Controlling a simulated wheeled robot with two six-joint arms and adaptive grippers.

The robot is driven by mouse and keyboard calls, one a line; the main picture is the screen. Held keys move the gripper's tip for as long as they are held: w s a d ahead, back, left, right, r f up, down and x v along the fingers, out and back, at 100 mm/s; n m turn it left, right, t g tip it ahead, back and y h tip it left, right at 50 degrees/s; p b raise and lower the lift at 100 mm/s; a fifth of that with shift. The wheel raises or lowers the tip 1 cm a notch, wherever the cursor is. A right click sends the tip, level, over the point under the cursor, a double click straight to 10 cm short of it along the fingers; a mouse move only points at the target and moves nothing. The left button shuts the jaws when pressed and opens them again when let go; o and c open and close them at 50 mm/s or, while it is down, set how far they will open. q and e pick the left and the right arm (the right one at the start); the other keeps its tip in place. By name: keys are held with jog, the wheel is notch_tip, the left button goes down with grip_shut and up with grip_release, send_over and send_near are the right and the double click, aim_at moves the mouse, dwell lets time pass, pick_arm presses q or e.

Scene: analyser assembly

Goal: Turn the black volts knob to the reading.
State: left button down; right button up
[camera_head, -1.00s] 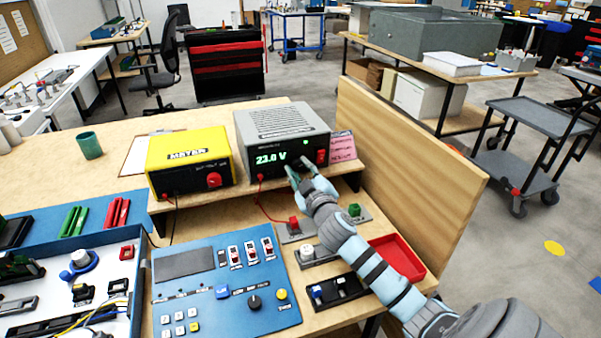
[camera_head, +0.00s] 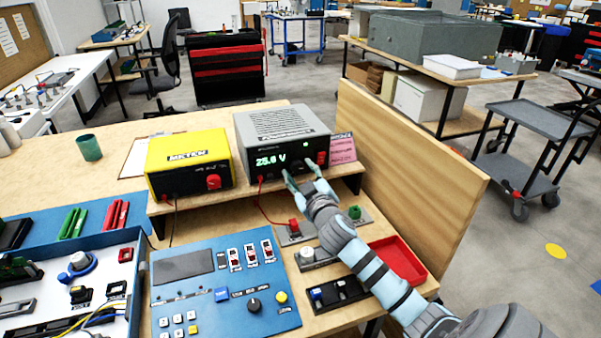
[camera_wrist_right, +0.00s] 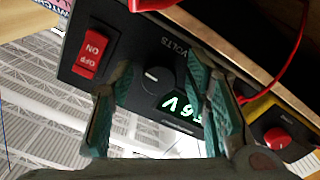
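The grey power supply (camera_head: 284,127) stands on the wooden shelf, its green display (camera_head: 270,160) seeming to read 25.6 V. In the right wrist view the black volts knob (camera_wrist_right: 158,80) sits on the dark front panel beside the VOLTS label, with the partly hidden display (camera_wrist_right: 180,106) near it. My right gripper (camera_head: 299,170) is at the supply's front. In the right wrist view its teal fingers (camera_wrist_right: 160,66) are spread on both sides of the knob, with visible gaps. The knob is hard to make out in the head view. My left gripper is not in view.
A red on/off switch (camera_wrist_right: 91,53) is close to one finger. A red lead (camera_head: 267,211) hangs from the supply. A yellow power unit (camera_head: 188,160) stands to the left, a pink card (camera_head: 342,149) to the right. A wooden partition (camera_head: 405,180) borders the bench.

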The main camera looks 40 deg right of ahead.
jog(key=shift+r, duration=0.1)
jog(key=s+a+r+n+p, duration=0.1)
jog(key=s+a+p, duration=0.15)
jog(key=s, duration=0.45)
jog(key=s+a+n+p, duration=0.1)
jog(key=s+a+p, duration=0.1)
jog(key=s+p, duration=0.3)
jog(key=x, duration=0.4)
jog(key=b+x, duration=0.1)
jog(key=x, duration=0.8)
jog(key=shift+f, duration=0.35)
jog(key=shift+c, duration=0.4)
jog(key=shift+s, duration=0.1)
grip_shut()
jog(key=n, duration=0.2)
jog(key=shift+d+n, duration=0.1)
jog(key=shift+n, duration=0.3)
jog(key=shift+o, duration=0.4)
grip_release()
